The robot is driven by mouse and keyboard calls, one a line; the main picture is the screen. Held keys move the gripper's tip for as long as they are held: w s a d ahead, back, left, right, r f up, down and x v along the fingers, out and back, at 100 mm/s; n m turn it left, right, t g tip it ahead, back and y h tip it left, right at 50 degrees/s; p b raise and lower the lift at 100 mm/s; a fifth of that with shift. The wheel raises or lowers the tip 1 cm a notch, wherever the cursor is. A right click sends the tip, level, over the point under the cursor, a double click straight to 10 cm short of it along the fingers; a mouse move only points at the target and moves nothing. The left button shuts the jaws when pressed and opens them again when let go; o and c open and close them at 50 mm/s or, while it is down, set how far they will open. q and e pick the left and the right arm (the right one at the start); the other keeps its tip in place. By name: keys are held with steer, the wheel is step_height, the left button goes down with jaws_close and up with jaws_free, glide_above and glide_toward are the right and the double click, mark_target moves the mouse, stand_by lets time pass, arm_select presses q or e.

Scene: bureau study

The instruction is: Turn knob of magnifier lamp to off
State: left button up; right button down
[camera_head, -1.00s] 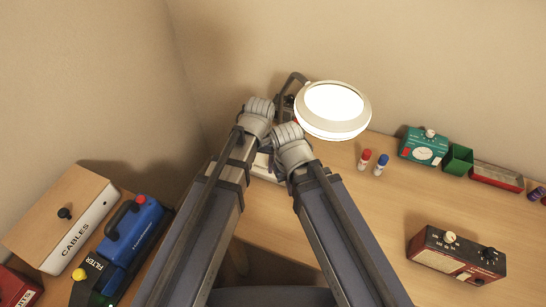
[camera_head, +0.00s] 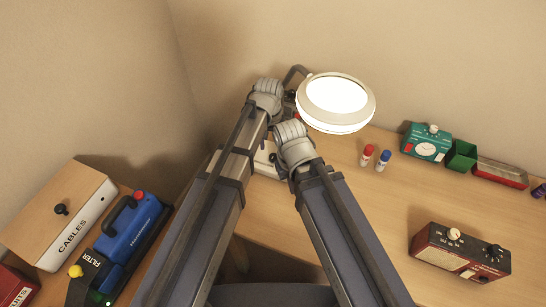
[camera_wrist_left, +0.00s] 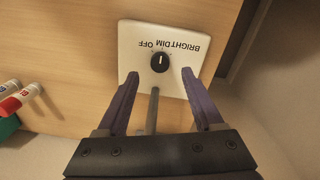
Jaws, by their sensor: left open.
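The magnifier lamp (camera_head: 336,101) has a round white head that glows brightly in the head view. Its white base (camera_head: 265,160) is mostly hidden behind my arms there. In the left wrist view the base (camera_wrist_left: 133,62) carries a black knob (camera_wrist_left: 160,62) with a white pointer mark and the labels OFF, DIM and BRIGHT, seen upside down. The pointer looks roughly towards DIM. My left gripper (camera_wrist_left: 160,73) is open, its fingers on either side of the knob with gaps to it. Its fingers are hidden in the head view. I see no right gripper fingers.
Further right are a green meter (camera_head: 426,142), a green bin (camera_head: 461,155) and a dark red box with knobs (camera_head: 460,252). A CABLES box (camera_head: 60,215) is at left.

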mark_target(273, 157)
arm_select(q)
step_height(273, 157, down, 5)
steer(key=b, duration=0.4)
steer(key=shift+d+f, duration=0.1)
steer(key=shift+f, duration=0.1)
arm_select(e)
step_height(273, 157, down, 5)
steer(key=shift+f, duration=0.2)
arm_select(q)
steer(key=shift+r, duration=0.1)
arm_select(e)
steer(key=shift+r, duration=0.1)
arm_select(q)
jaws_close()
